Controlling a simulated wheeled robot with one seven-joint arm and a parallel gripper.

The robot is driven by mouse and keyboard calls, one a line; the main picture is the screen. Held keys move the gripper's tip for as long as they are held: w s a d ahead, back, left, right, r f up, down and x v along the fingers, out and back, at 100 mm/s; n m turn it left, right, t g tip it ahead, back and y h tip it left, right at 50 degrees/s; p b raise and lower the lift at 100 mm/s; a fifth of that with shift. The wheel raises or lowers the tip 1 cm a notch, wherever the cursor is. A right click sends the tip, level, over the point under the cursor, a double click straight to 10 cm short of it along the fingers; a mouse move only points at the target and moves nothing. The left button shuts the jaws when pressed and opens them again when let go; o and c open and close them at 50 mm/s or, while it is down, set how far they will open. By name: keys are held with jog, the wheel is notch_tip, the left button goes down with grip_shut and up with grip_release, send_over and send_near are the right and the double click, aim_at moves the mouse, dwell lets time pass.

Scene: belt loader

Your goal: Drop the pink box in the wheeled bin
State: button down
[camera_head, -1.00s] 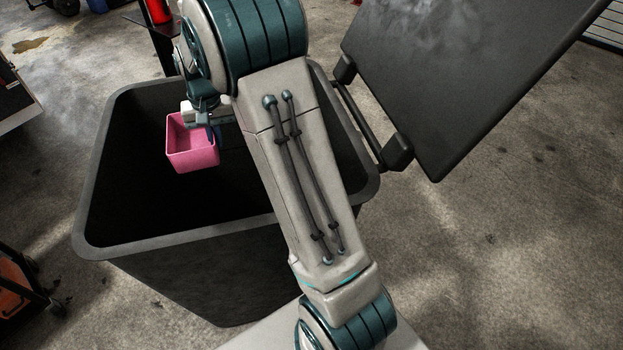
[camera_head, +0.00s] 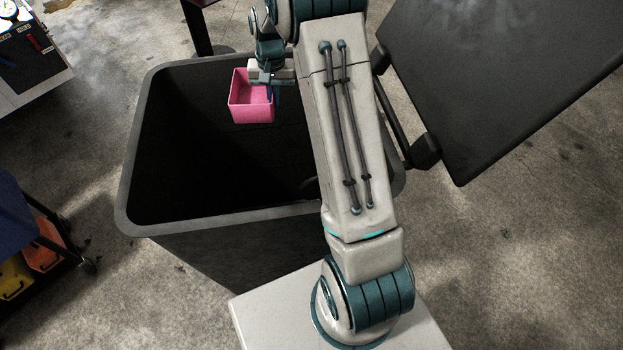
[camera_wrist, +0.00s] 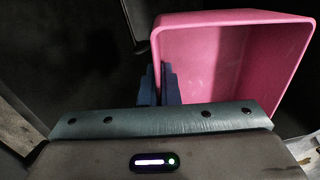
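The pink box (camera_head: 250,108) is an open-topped square tub. It hangs over the open mouth of the dark wheeled bin (camera_head: 230,216), nearer the far rim, in the head view. My gripper (camera_head: 274,94) is at the box's right side there. In the wrist view, the blue fingers of my gripper (camera_wrist: 159,86) are closed on one wall of the pink box (camera_wrist: 225,62), with the box's inside facing the camera. The bin's dark inside shows below and around the box. The bin's floor is too dark to make out.
The bin's black lid (camera_head: 490,85) stands swung open at the right, beside my arm. A dark post (camera_head: 197,28) rises behind the far rim. A cart with orange and yellow bins (camera_head: 42,252) stands at left. Concrete floor at right is clear.

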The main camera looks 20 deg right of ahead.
jog(key=shift+f+b, duration=1.1)
jog(key=shift+f, duration=1.15)
jog(key=c, duration=1.6)
grip_release()
jog(key=shift+r, duration=0.15)
jog(key=r+b, duration=0.1)
jog(key=r, duration=0.5)
jog(key=r+b, duration=0.1)
jog(key=r, duration=0.6)
jog(key=shift+s+d+r, duration=0.15)
jog(key=shift+d+r, duration=0.05)
jog(key=shift+r, duration=0.1)
